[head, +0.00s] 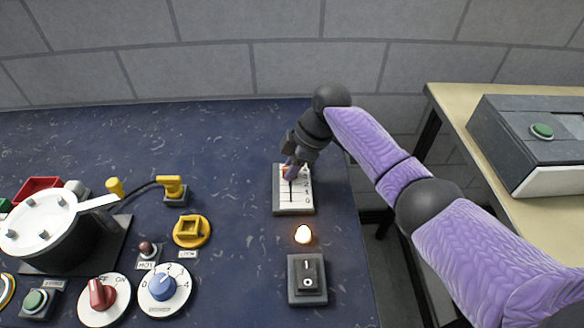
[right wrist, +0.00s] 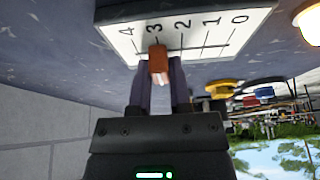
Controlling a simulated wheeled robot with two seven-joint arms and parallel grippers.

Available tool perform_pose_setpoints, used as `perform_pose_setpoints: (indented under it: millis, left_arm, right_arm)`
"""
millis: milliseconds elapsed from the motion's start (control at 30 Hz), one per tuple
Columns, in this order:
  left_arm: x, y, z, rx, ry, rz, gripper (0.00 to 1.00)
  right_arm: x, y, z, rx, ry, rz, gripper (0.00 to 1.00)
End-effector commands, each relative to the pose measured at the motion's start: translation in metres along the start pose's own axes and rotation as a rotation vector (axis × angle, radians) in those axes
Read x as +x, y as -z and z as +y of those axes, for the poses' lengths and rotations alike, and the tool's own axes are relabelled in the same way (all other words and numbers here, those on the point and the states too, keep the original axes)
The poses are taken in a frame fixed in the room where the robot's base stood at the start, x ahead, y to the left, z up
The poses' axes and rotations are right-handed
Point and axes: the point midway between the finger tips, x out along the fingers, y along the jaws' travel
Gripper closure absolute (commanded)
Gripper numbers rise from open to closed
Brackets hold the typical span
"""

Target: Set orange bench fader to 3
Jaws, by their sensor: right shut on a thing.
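The bench fader is a pale plate (head: 293,209) with a dark slot and a scale, 0 at the near end in the head view. In the right wrist view the plate (right wrist: 217,40) shows marks 0 to 4. Its orange knob (right wrist: 158,60) stands at about the 3 mark. My right gripper (head: 290,165) is over the far part of the plate and hides some of it. In the right wrist view its fingers (right wrist: 160,82) are shut on the orange knob. My left gripper is not in view.
A glowing lamp (head: 303,234) and a rocker switch (head: 307,280) are nearer on the blue bench (head: 230,130). Red (head: 102,294) and blue (head: 163,285) dials, a yellow-ringed socket (head: 192,231) and a pot (head: 40,235) are left. A side table (head: 455,105) holds a grey box (head: 510,125).

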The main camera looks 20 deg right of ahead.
Motion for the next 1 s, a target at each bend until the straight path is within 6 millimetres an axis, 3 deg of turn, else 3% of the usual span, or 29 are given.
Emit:
perform_pose_setpoints:
  millis: [133, 167, 300, 333, 633, 900, 1000]
  left_arm:
    - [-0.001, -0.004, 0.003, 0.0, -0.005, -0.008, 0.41]
    - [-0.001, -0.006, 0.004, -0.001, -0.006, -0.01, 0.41]
    - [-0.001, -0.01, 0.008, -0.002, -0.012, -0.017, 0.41]
    - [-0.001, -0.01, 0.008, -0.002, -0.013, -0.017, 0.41]
    - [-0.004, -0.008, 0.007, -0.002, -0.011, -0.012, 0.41]
    - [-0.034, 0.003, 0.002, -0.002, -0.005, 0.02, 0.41]
    - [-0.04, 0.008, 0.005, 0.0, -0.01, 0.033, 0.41]
  right_arm:
    - [-0.001, 0.0, 0.0, -0.001, 0.0, 0.0, 1.0]
    - [-0.001, 0.0, 0.0, -0.001, 0.0, 0.0, 0.74]
    - [-0.001, 0.0, 0.0, -0.001, 0.0, 0.0, 0.45]
    - [-0.001, 0.0, 0.0, -0.001, 0.0, 0.0, 0.41]
    - [-0.006, 0.001, 0.0, -0.001, -0.002, 0.0, 0.41]
    - [-0.074, 0.002, 0.001, -0.002, -0.006, 0.0, 0.41]
    - [-0.091, 0.002, 0.0, -0.002, -0.004, 0.0, 0.41]
